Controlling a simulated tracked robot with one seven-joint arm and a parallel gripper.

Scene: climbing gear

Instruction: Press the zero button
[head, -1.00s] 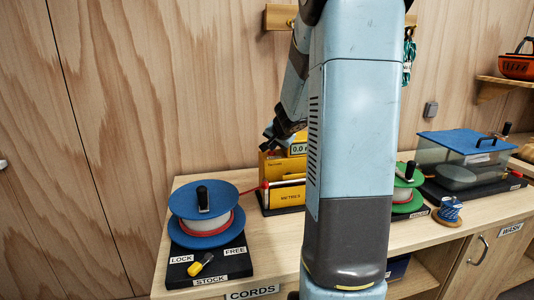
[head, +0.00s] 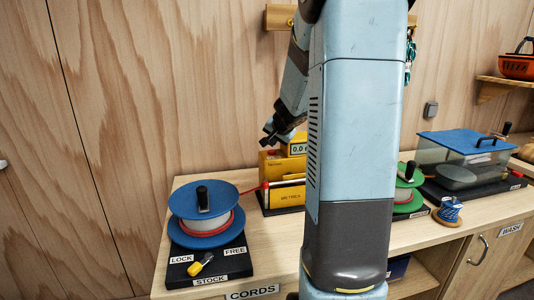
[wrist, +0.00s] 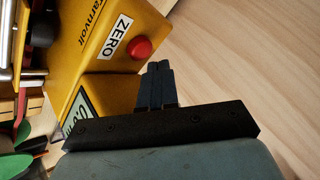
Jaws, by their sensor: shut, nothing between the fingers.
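The zero button is a round red button (wrist: 139,48) on a yellow housing, beside a white label reading ZERO (wrist: 115,37). The yellow meter box (head: 284,194) stands on the bench in the head view, with a small display reading 0.0 (head: 298,149). My gripper (wrist: 157,66) is shut and empty. In the wrist view its tips show just below and right of the button, with a small gap in the picture; I cannot tell the depth.
A blue reel (head: 204,226) on a black base with a yellow lever (head: 196,268) stands left of the meter. A red cord runs to the meter. Right of my arm are a green reel (head: 407,184), a small blue spool (head: 449,209) and a clear blue-lidded tank (head: 462,155).

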